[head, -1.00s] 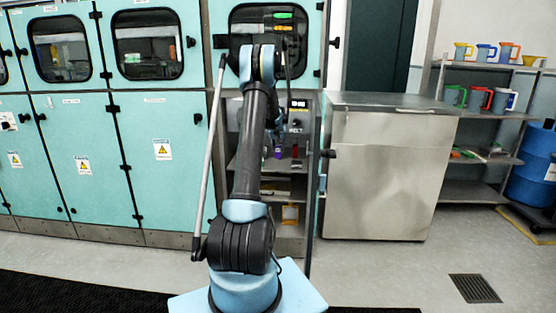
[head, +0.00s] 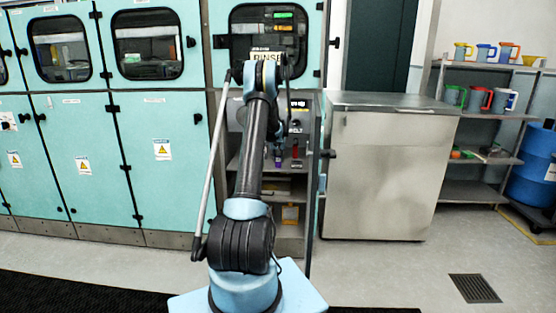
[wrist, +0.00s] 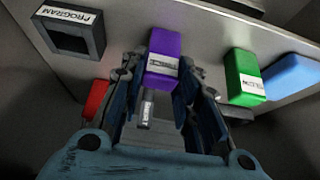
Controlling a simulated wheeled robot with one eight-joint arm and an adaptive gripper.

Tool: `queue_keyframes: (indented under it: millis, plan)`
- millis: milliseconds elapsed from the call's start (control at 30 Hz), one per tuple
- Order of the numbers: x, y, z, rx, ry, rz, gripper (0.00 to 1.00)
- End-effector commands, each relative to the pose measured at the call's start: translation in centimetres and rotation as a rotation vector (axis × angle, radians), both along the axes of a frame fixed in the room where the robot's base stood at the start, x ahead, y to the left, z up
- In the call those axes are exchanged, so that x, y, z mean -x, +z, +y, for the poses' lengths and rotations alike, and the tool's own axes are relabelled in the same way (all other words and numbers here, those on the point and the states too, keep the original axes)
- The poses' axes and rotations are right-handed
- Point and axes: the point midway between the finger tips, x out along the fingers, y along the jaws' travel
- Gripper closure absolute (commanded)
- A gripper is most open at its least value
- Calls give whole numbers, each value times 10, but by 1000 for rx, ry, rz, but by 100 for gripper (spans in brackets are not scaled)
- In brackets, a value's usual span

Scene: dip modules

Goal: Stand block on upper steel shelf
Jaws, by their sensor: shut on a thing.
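A purple block (wrist: 165,50) with a white label sits between the fingers of my gripper (wrist: 160,78) in the wrist view. The fingers are shut on it from both sides. In the head view the purple block (head: 278,160) hangs below my gripper (head: 278,143), at the front of the steel shelf (head: 246,166) in the open bay. Whether its base touches the shelf I cannot tell. My arm hides part of the bay.
A red block (head: 295,152) stands right of the purple one in the head view. The wrist view shows a green block (wrist: 243,75), a blue block (wrist: 292,75) and a dark frame labelled PROGRAM (wrist: 72,32). A steel cabinet (head: 380,170) stands right of the bay.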

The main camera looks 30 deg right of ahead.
Motion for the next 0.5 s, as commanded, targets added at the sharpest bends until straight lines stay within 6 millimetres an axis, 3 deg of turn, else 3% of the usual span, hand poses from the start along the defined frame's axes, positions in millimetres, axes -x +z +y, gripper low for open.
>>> queue_keyframes:
  millis: [233, 267, 300, 333, 500]
  plan:
    - [0, -2, 0, 0, 0, 0, 95]
    - [0, -1, 0, 0, 0, 0, 64]
    - [0, -1, 0, 0, 0, 0, 55]
    - [0, -1, 0, 0, 0, 0, 50]
    - [0, -1, 0, 0, 0, 0, 50]
